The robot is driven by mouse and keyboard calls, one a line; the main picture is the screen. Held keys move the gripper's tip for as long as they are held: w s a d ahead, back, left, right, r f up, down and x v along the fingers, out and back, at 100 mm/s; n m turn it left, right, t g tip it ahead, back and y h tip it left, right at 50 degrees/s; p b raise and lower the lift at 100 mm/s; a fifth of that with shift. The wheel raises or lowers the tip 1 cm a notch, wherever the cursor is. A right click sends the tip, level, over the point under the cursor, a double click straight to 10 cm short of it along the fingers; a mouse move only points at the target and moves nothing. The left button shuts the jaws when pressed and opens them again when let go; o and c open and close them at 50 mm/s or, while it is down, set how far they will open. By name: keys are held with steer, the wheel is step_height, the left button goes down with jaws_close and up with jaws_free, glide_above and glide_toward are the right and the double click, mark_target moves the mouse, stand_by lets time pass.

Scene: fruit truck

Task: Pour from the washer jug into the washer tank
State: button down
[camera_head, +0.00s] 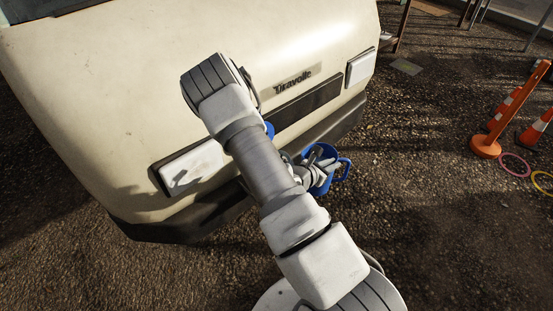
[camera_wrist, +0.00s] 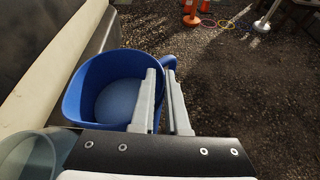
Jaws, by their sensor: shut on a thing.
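The blue jug (camera_wrist: 88,88) is open-topped and close to the camera in the wrist view. It also shows in the head view (camera_head: 344,166), beside the van's front bumper, partly behind my arm. My gripper (camera_wrist: 162,66) is shut on the jug at its right side, by the handle. Its lighter blue inside shows, but I cannot tell liquid from the jug's floor. A see-through rounded thing (camera_wrist: 28,157) sits at the lower left of the wrist view; I cannot tell whether it is the washer tank. A small blue part (camera_head: 269,130) shows beside my arm at the van's front.
The cream van (camera_head: 130,80) with its dark bumper (camera_head: 345,122) stands close by the jug. An orange post (camera_head: 500,118), a traffic cone (camera_head: 535,130) and coloured rings (camera_head: 514,163) are on the gravel at the right. The gravel between is clear.

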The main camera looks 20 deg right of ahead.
steer(key=shift+r, duration=0.2)
steer(key=w+a+r+n+h, duration=0.1)
steer(key=a+r, duration=0.1)
steer(key=a+r+n+h+b, duration=0.1)
steer(key=a+r+h, duration=0.1)
steer(key=w+a+r+n+h, duration=0.1)
steer(key=a+r+n, duration=0.1)
steer(key=shift+w+h, duration=0.35)
steer(key=shift+h, duration=0.05)
steer(key=shift+w+a+r+n+t+h+b, duration=0.3)
steer(key=shift+a+r+n+t+h+b, duration=0.15)
steer(key=shift+a+b, duration=0.25)
steer(key=shift+w+a+r+n+t+h+b, duration=0.25)
steer(key=shift+a+r+n+h+b, duration=0.15)
steer(key=shift+n+h+b, duration=0.3)
steer(key=shift+w+a+r+n+t+h+b, duration=0.1)
steer(key=shift+a+r+n+t+h+b, duration=0.15)
steer(key=shift+a+n+h+b, duration=0.4)
stand_by(1.2)
steer(key=shift+w+a+f+n+t+b, duration=0.25)
steer(key=shift+f+n+t+b, duration=0.4)
steer(key=shift+b, duration=0.95)
stand_by(0.4)
